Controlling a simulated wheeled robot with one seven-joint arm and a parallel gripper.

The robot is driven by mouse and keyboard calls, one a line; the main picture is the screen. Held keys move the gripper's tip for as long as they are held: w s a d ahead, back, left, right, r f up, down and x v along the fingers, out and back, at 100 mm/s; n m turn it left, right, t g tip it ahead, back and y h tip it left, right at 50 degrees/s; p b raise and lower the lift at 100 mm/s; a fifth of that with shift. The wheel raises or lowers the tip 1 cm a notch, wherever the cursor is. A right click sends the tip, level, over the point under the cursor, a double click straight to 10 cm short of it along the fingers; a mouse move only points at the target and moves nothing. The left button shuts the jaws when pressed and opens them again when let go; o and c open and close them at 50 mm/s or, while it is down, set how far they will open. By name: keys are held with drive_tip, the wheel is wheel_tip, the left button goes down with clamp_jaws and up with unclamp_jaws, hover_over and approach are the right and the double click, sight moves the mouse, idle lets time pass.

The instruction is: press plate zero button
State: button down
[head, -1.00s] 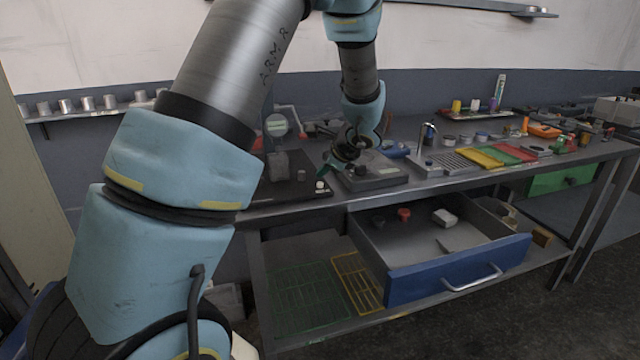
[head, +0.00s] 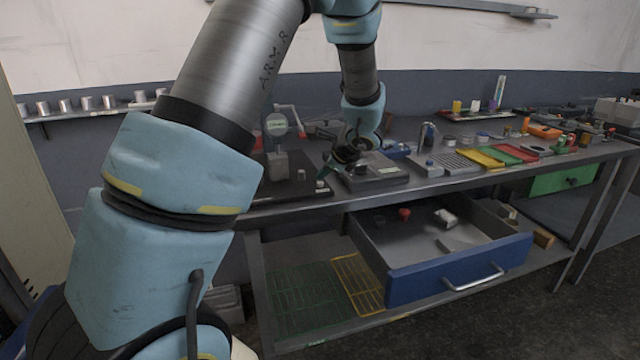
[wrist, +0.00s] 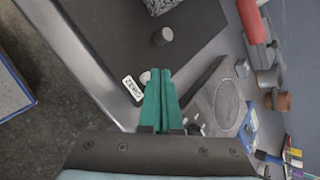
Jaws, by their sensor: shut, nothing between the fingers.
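The dark flat plate (head: 290,190) lies at the left end of the bench, with a dial gauge (head: 277,125) standing on it. In the wrist view the plate (wrist: 185,45) fills the upper middle. A small white label (wrist: 132,88) with dark lettering lies near its edge. A small pale round button (wrist: 145,77) is beside the label, just left of the fingertips. My gripper (head: 322,174) points down over the plate's front right corner. Its green fingers (wrist: 160,73) are shut together and empty. Whether they touch the button cannot be told.
A grey device with a round pan (head: 378,170) stands just right of my gripper. Further right are a perforated tray (head: 450,162) and coloured trays (head: 480,157). The blue-fronted drawer (head: 460,268) stands open below the bench.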

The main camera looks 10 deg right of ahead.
drive_tip(key=shift+f+b, duration=0.5)
drive_tip(key=shift+b, duration=0.1)
idle(0.5)
drive_tip(key=shift+r, duration=0.1)
drive_tip(key=shift+r+p, duration=0.6)
drive_tip(key=shift+r, duration=0.2)
wheel_tip(320, 180, up, 5)
drive_tip(key=p, duration=0.3)
drive_tip(key=shift+p, duration=0.3)
idle(0.6)
